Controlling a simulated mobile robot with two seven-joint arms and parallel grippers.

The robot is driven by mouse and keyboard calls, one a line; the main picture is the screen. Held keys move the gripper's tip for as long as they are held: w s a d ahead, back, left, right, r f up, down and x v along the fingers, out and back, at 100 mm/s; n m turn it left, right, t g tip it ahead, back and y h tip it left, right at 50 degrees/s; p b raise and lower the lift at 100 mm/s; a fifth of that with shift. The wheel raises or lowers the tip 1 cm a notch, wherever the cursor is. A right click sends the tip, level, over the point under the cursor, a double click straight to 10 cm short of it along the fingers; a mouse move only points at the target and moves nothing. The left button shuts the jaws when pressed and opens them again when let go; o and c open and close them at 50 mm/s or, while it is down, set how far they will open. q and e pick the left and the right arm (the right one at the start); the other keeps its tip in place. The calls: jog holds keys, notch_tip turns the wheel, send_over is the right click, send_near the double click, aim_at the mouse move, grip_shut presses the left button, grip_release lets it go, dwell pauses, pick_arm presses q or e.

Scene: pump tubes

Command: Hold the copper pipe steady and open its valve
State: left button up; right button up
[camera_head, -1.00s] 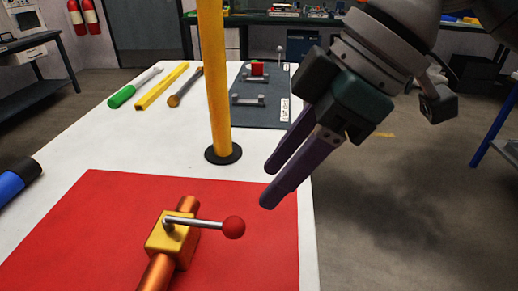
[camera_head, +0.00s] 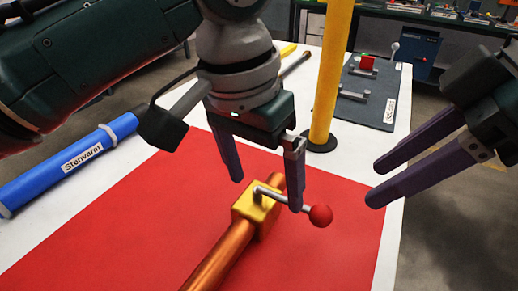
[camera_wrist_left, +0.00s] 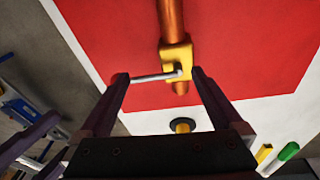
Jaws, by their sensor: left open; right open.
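The copper pipe (camera_head: 222,256) lies on the red mat, with a yellow valve body (camera_head: 250,208) near its far end. A silver lever (camera_head: 275,195) with a red ball (camera_head: 321,215) points right from the valve. My left gripper (camera_head: 267,195) is open, pointing down over the valve. One finger overlaps the lever near the ball; I cannot tell whether they touch. In the left wrist view, the lever (camera_wrist_left: 152,78) lies across the gap between the fingertips, and the ball is hidden. My right gripper (camera_head: 374,186) is open and empty, right of the ball.
The red mat (camera_head: 110,235) covers the near part of the white table. A blue tube (camera_head: 60,172) lies at the left. A yellow post (camera_head: 330,85) on a black base stands behind the valve. A grey board (camera_head: 380,92) with handles is further back.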

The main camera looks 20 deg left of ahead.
aim_at(248, 211)
pick_arm(q)
jog(key=shift+a+r+n+g+y, duration=0.25)
jog(key=shift+a+n+g+y, duration=0.05)
jog(key=shift+a, duration=0.2)
jog(key=shift+a+r+n+g+y, duration=0.2)
jog(key=shift+a+n+g+y, duration=0.1)
jog(key=shift+a, duration=0.2)
notch_tip(248, 211, down, 10)
jog(key=shift+r, duration=0.2)
grip_shut()
dwell(0.4)
